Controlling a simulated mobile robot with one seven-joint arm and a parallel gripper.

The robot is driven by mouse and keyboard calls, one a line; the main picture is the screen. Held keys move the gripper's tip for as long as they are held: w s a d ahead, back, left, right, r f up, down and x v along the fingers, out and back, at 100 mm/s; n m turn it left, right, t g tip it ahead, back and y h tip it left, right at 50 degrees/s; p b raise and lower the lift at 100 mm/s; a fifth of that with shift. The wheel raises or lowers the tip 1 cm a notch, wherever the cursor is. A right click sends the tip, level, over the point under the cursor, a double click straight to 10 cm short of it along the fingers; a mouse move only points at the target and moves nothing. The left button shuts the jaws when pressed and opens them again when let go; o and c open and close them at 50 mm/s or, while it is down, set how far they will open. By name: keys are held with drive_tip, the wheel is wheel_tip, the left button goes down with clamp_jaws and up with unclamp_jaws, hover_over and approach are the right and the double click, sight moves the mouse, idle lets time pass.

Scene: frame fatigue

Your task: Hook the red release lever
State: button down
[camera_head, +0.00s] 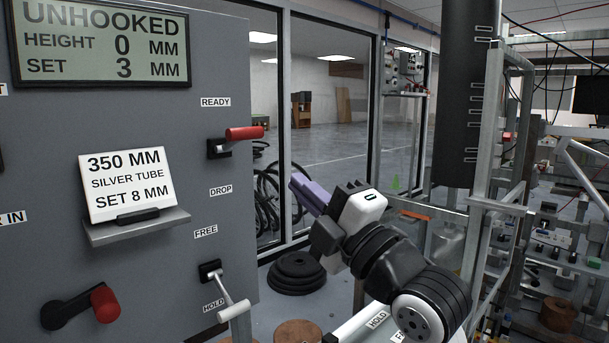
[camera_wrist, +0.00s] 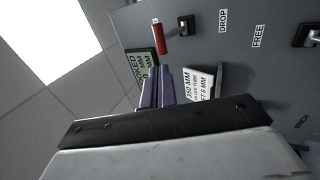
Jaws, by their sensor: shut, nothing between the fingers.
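The red release lever (camera_head: 244,133) sticks out from the grey panel at the upper right, below the READY label and above the DROP label. It also shows in the wrist view (camera_wrist: 159,30), ahead of the fingers. My gripper (camera_head: 296,181) is to the right of and below the lever in the head view, apart from it, with its purple fingers pointing to the upper left. The fingers are together and empty; they also show in the wrist view (camera_wrist: 157,72). The panel display (camera_head: 103,41) reads UNHOOKED, HEIGHT 0 MM, SET 3 MM.
A white-handled lever (camera_head: 233,310) sits lower on the panel between FREE and HOLD. A red-knobbed crank (camera_head: 104,304) is at lower left. A card (camera_head: 128,183) reading 350 MM SILVER TUBE SET 8 MM stands on a small shelf. A metal frame (camera_head: 484,150) rises at right.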

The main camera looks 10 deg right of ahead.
sight(255, 130)
drive_tip(key=p+x, duration=0.4)
drive_tip(key=x, duration=0.8)
drive_tip(key=shift+r, duration=0.1)
drive_tip(key=shift+w+r+g+h+p, duration=0.1)
drive_tip(key=shift+r+g+h+p, duration=0.35)
drive_tip(key=shift+r+p, duration=0.45)
drive_tip(key=shift+w+a+r+b, duration=0.2)
drive_tip(key=shift+r+b, duration=0.1)
drive_tip(key=shift+r, duration=0.15)
drive_tip(key=shift+f, duration=0.1)
